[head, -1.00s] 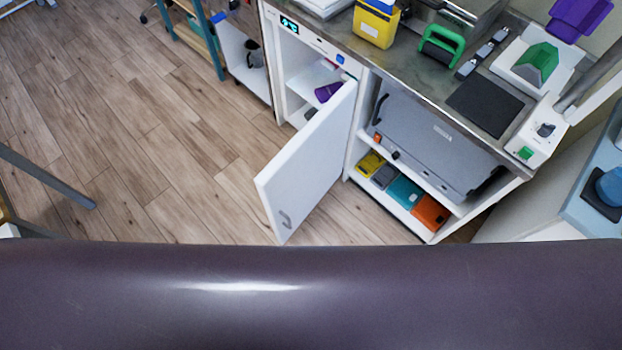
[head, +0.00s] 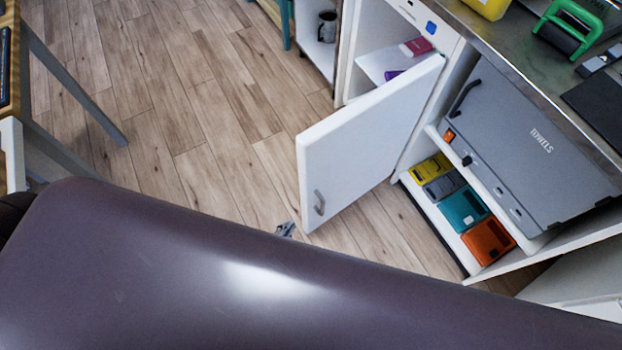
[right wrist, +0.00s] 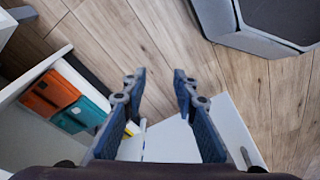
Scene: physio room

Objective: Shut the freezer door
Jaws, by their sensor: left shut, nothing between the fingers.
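The freezer door (head: 355,150) is white and stands wide open, swung out over the floor from the freezer (head: 378,32). Its grey handle (head: 319,202) is near the free edge. In the right wrist view the door (right wrist: 175,139) lies beyond my right gripper's fingers, with the handle (right wrist: 246,157) at lower right.
A smooth dark purple surface (head: 250,270) fills the foreground and hides what is below. Right of the freezer, an open shelf holds coloured boxes (head: 462,212) under a grey towels box (head: 530,140). A table leg (head: 75,80) stands at left. Wooden floor (head: 190,110) left of the door is clear.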

